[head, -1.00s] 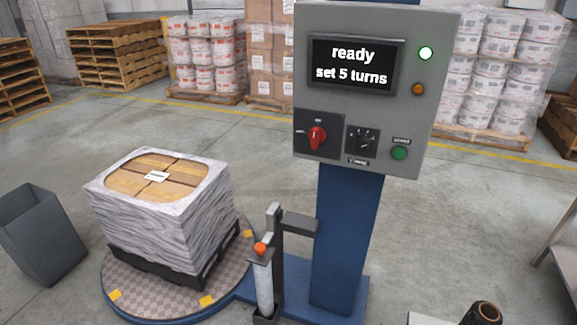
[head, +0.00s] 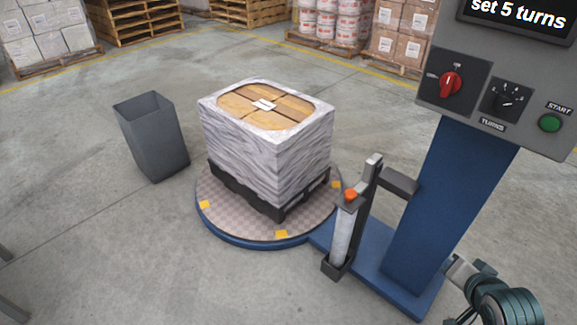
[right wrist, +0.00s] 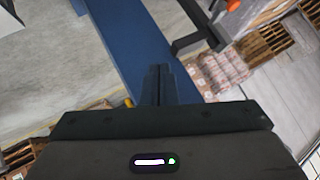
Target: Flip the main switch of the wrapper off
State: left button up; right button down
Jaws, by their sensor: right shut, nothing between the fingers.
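The wrapper's grey control panel (head: 545,110) is at the upper right of the head view, on a blue column (head: 440,205). The main switch, a red rotary knob (head: 450,84) on a dark plate, is at the panel's left side. Its handle stands roughly upright; the small labels around it are too blurred to read surely. My right gripper (right wrist: 158,85) is shut and empty in the right wrist view, with the blue column beyond it. In the head view my right arm is low at the right, well below the switch and apart from it. My left gripper is out of view.
A black turns dial (head: 506,98) and green start button (head: 550,122) sit right of the switch. A wrapped pallet load (head: 265,140) stands on the turntable (head: 240,232), beside the film roll carriage (head: 345,235). A grey bin (head: 152,138) stands left; open floor surrounds them.

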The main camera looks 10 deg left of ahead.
aim_at(455, 79)
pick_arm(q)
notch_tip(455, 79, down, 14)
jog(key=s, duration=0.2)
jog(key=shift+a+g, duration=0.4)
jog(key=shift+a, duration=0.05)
pick_arm(e)
jog(key=w+d+r+m+t+y, duration=0.1)
jog(key=w+r+m+t, duration=0.1)
jog(key=r, duration=0.7)
jog(key=w+d+r+m+t+y, duration=0.1)
jog(key=w+r+m+t, duration=0.2)
jog(key=w+r, duration=0.4)
jog(key=w+d+r+m+t, duration=0.1)
jog(key=w+r+m, duration=0.3)
jog(key=r, duration=0.9)
jog(key=shift+w+d+r+t+y, duration=0.2)
jog(key=shift+w+t+y, duration=0.25)
jog(key=shift+t, duration=0.35)
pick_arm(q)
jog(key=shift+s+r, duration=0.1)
